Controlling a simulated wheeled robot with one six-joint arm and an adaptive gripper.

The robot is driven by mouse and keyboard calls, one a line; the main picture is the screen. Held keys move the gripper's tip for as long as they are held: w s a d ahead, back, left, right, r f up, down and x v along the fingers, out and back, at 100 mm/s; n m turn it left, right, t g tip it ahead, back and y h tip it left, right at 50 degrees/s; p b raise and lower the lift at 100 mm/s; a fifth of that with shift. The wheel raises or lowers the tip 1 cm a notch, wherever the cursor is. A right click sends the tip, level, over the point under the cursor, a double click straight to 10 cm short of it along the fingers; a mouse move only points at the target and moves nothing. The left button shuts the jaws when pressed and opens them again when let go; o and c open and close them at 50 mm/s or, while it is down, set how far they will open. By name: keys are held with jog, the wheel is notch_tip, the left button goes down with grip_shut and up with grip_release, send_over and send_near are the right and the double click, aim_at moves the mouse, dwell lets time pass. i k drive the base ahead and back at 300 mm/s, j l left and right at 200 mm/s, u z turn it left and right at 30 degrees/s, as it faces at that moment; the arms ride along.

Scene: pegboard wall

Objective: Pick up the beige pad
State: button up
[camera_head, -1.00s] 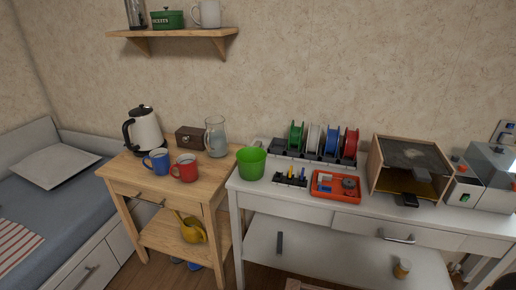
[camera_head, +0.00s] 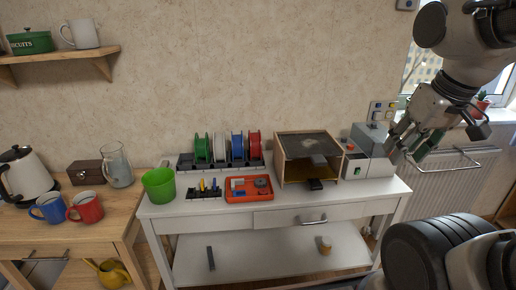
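I cannot make out a beige pad for certain in this view. My gripper (camera_head: 438,143) is at the upper right, raised in front of the window and radiator. Its fingers look spread apart, with nothing seen between them. It is to the right of the white workbench (camera_head: 285,250) and away from the objects on it. On the bench, an orange tray (camera_head: 235,197) holds small parts, and a black organiser (camera_head: 204,193) holds small tools.
A green bucket (camera_head: 159,186), a spool rack (camera_head: 186,164), an open-fronted wooden box (camera_head: 281,171) and a grey machine (camera_head: 371,160) crowd the bench top. The lower shelf (camera_head: 255,263) is mostly bare. A wooden side table (camera_head: 112,223) with mugs stands left.

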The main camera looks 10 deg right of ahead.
aim_at(166, 163)
jog(key=i+j, duration=0.2)
jog(key=j, duration=0.15)
jog(key=i+j, duration=0.15)
jog(key=j, duration=0.2)
jog(key=i+j, duration=0.2)
jog(key=j, duration=0.15)
jog(key=i+j, duration=0.15)
jog(key=j, duration=0.2)
jog(key=i+j, duration=0.2)
jog(key=j, duration=0.2)
jog(key=l+z, duration=0.05)
